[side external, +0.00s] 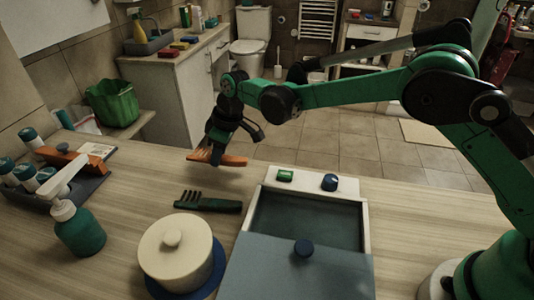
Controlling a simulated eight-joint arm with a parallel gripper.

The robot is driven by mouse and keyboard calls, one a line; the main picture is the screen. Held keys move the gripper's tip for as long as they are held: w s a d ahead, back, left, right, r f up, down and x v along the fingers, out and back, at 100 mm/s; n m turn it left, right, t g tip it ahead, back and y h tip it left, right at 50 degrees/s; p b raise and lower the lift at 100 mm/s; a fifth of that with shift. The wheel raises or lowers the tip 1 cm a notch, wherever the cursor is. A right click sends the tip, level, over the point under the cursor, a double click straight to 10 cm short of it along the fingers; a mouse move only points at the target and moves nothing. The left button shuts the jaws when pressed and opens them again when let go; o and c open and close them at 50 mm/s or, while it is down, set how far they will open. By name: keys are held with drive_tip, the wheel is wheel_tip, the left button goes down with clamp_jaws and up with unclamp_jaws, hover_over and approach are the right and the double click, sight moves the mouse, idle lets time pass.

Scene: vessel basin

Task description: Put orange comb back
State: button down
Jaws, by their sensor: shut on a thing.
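The orange comb (233,160) is in my gripper (214,153), near the back edge of the wooden counter. My gripper points down and is shut on the comb, which sticks out to both sides of the fingers. The comb appears a little above the counter; the exact gap is hard to tell. A dark green comb (207,202) lies flat on the counter in front of my gripper.
A grey basin (262,215) with a blue-grey sliding cover (290,270) stands right of centre. A cream lidded pot (175,252) is in front. At left are a green pump bottle (80,232) and a dark rack (82,187) with several bottles.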

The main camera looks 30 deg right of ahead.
sight(222, 172)
drive_tip(key=shift+f, duration=1.35)
drive_tip(key=shift+f, duration=0.3)
drive_tip(key=shift+f, duration=0.25)
drive_tip(key=c, duration=0.6)
unclamp_jaws()
drive_tip(key=v, duration=1.2)
drive_tip(key=shift+r, duration=0.35)
drive_tip(key=s+d+r+m+t+h, duration=0.1)
drive_tip(key=s+d+r+m+t, duration=0.1)
drive_tip(key=s+d+r+m, duration=0.4)
drive_tip(key=shift+s+d+f+m+t+h, duration=0.25)
drive_tip(key=shift+s+d+f+m+t, duration=0.3)
drive_tip(key=shift+s+d, duration=1.2)
drive_tip(key=shift+s+d+f+m+t+h, duration=0.2)
drive_tip(key=shift+s+d+f+m+t, duration=0.55)
drive_tip(key=shift+s, duration=1.65)
drive_tip(key=shift+s+d+f+m+t+h, duration=0.1)
drive_tip(key=shift+s+d+f+m+h, duration=0.3)
drive_tip(key=shift+s+d, duration=1.45)
